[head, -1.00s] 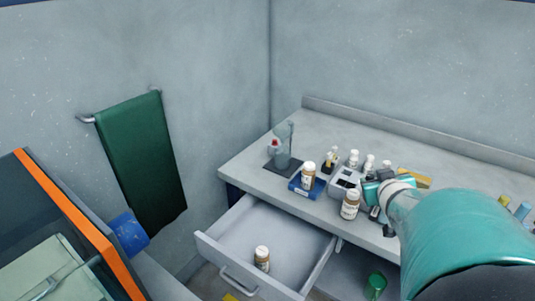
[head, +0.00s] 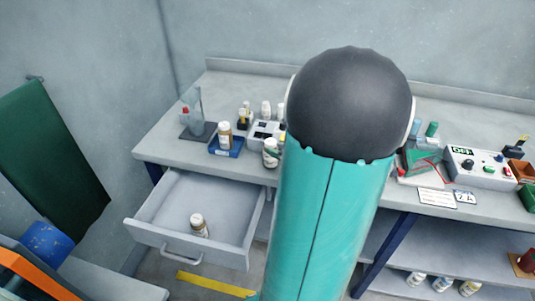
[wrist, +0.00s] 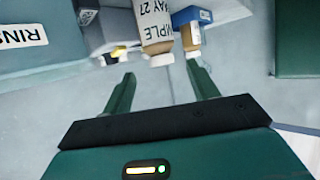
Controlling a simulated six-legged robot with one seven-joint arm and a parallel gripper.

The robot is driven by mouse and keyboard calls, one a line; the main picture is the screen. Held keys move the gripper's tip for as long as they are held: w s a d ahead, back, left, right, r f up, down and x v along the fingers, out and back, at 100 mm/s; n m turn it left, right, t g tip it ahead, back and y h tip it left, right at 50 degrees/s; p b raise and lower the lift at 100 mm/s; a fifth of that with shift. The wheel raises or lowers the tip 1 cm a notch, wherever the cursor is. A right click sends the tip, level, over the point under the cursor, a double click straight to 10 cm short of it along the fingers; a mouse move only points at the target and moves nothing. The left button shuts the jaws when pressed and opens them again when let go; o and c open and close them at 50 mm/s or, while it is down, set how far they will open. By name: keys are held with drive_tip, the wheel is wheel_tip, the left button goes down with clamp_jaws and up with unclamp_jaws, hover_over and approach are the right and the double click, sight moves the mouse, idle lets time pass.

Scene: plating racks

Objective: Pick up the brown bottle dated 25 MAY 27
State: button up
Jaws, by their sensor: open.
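In the head view, one brown bottle with a white cap (head: 271,153) stands at the bench's front edge. Another (head: 225,135) stands on a blue block (head: 225,148), and a third (head: 199,225) stands in the open drawer (head: 165,222). Their dates are too small to read there. In the wrist view, a brown bottle (wrist: 153,22) appears cap-down, its label partly showing "MAY 27"; the day is cut off. Another bottle (wrist: 190,38) is just right of it. My gripper (wrist: 162,85) is open and empty, the labelled bottle's cap ahead between the fingers, apart from them.
Several small bottles (head: 265,108) and a grey rack (head: 262,130) crowd the bench behind the front-edge bottle. A clear stand (head: 196,115) is at left. A control box (head: 480,168) is at right. The drawer juts out below the bench.

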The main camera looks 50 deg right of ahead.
sight(268, 143)
drive_tip(key=x, duration=0.8)
drive_tip(key=shift+f, duration=0.15)
drive_tip(key=shift+c, duration=0.2)
drive_tip(key=c, duration=0.9)
drive_tip(key=shift+o, duration=0.2)
